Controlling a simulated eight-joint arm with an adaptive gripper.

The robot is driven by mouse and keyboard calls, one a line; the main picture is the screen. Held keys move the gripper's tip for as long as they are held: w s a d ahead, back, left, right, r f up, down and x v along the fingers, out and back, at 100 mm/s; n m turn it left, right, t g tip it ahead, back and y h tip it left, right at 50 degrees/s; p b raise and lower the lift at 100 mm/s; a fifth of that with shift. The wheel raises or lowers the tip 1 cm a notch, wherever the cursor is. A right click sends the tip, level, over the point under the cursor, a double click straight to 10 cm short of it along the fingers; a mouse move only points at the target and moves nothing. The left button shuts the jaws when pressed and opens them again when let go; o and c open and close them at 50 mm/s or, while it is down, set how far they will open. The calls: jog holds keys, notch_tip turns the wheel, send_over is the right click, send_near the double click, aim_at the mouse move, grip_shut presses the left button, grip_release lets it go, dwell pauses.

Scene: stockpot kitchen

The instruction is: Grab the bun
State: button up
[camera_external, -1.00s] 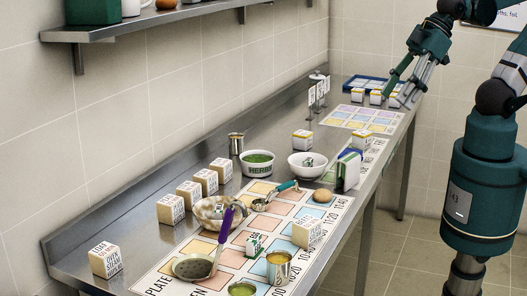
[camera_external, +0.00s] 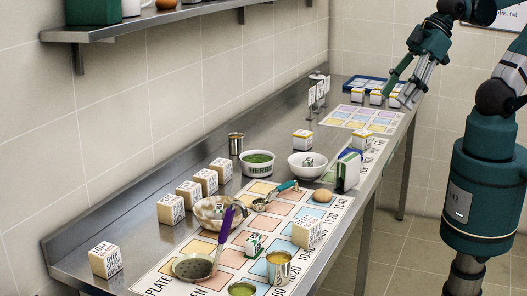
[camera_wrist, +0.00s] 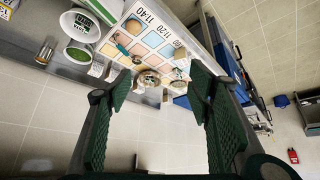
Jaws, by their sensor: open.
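The bun (camera_external: 323,195) is a small round tan-brown roll. It sits on the printed mat (camera_external: 335,206) near the counter's front edge, beside the 11:40 label. In the wrist view a round tan shape near the 11:40 label looks like the bun (camera_wrist: 133,26). My gripper (camera_external: 398,90) is at the far end of the counter, well apart from the bun. In the wrist view my gripper (camera_wrist: 161,80) has its two green-padded fingers spread wide with nothing between them.
A white bowl (camera_external: 294,169), a green-and-white upright holder (camera_external: 348,171) and a ladle (camera_external: 262,204) stand near the bun. A herbs bowl (camera_external: 258,165), a purple-handled skimmer (camera_external: 195,267) and several label blocks crowd the counter. Small boxes (camera_external: 357,95) lie near my gripper.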

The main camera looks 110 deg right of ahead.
dwell(0.3)
jog(key=n+g+b, duration=0.3)
jog(key=n+g, duration=0.4)
jog(key=n, duration=1.2)
send_over(324, 191)
jog(key=f, duration=2.1)
jog(key=shift+s+a+f, duration=0.15)
jog(key=shift+a+f, duration=0.1)
jog(key=shift+a, duration=0.1)
jog(key=shift+d+f+n, duration=0.2)
jog(key=shift+f+n, duration=0.5)
jog(key=shift+f, duration=0.1)
jog(key=shift+f, duration=1.3)
jog(key=shift+f, duration=0.15)
jog(key=shift+f+b, duration=0.45)
jog(key=shift+f, duration=2)
